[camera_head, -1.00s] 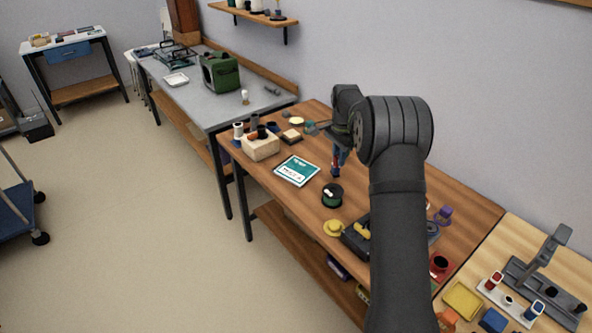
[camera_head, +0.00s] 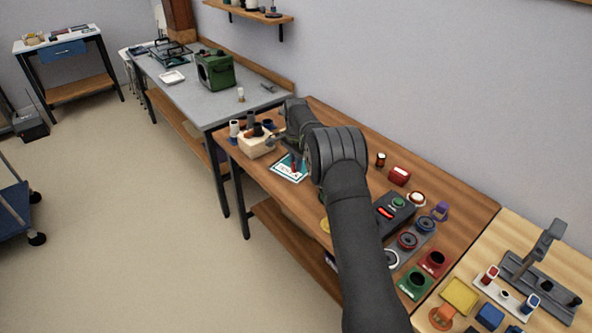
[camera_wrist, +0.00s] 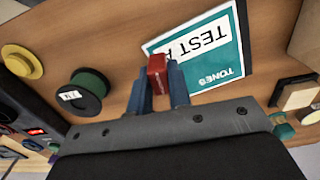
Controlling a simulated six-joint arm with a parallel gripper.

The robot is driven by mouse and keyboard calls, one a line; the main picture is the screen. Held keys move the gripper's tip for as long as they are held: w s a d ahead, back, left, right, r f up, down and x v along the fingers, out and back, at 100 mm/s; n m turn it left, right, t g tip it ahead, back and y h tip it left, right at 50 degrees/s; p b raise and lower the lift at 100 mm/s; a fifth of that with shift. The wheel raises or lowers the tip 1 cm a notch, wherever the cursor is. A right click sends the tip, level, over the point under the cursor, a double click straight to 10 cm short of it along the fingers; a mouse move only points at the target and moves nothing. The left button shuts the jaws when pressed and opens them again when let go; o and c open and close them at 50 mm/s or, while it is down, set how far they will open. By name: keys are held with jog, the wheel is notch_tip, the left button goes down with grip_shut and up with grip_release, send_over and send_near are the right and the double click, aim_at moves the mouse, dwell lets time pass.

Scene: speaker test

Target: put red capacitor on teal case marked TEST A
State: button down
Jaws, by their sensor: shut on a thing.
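The teal case (camera_head: 281,172) lies flat on the brown workbench. In the wrist view it (camera_wrist: 232,50) shows a white label reading TEST A, partly covered, and the word TONES. My gripper (camera_wrist: 158,82) has blue fingers shut on the red capacitor (camera_wrist: 157,66), a small red block at the fingertips. The height of the capacitor above the case is hard to tell. In the head view my gripper is over the case's right part, largely hidden by my arm.
In the wrist view a green-black spool (camera_wrist: 84,94) and a yellow spool (camera_wrist: 22,61) lie to the left. A dark box (camera_head: 394,211) and speaker parts crowd the bench's right side.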

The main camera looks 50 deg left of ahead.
jog(key=shift+f, duration=1.6)
jog(key=shift+f, duration=0.2)
jog(key=c, duration=1.3)
grip_release()
jog(key=shift+c, duration=0.2)
jog(key=shift+r, duration=0.1)
notch_tip(320, 180, up, 12)
jog(key=shift+r, duration=0.1)
